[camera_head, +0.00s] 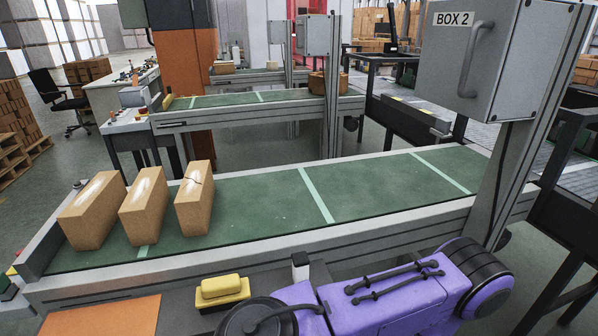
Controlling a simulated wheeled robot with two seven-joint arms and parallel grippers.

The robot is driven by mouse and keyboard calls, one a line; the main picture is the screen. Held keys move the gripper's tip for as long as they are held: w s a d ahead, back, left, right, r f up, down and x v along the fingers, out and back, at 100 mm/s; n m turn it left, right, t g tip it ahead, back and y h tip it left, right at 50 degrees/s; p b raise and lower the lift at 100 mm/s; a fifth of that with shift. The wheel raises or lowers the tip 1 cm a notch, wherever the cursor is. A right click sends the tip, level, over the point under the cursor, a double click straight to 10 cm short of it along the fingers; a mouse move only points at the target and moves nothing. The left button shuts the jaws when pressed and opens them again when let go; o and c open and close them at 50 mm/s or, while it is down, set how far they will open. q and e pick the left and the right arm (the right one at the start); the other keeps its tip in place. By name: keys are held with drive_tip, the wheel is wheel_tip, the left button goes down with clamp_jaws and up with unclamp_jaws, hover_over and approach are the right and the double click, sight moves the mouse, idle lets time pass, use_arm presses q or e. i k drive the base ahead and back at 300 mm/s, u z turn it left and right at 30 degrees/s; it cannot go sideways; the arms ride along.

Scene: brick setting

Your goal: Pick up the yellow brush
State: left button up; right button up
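A yellow block-shaped object (221,286), which looks like the yellow brush, lies near the bottom of the head view. It sits in front of the near conveyor, right of an orange flat panel (105,316). It has a rounded upper part on a wider yellow base, and its lower right is close to a dark round joint of my purple arm. That arm crosses the lower right of the view. No gripper fingers can be made out for either arm, and nothing is seen holding the yellow object.
The near green conveyor (262,205) carries three brown bricks (94,210) at its left end; its middle and right are bare. A grey box labelled BOX 2 (483,62) stands on a post at the right. Another conveyor (225,99) lies behind.

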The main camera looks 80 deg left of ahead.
sight(216, 294)
drive_tip(key=i, duration=0.45)
drive_tip(key=u, duration=3)
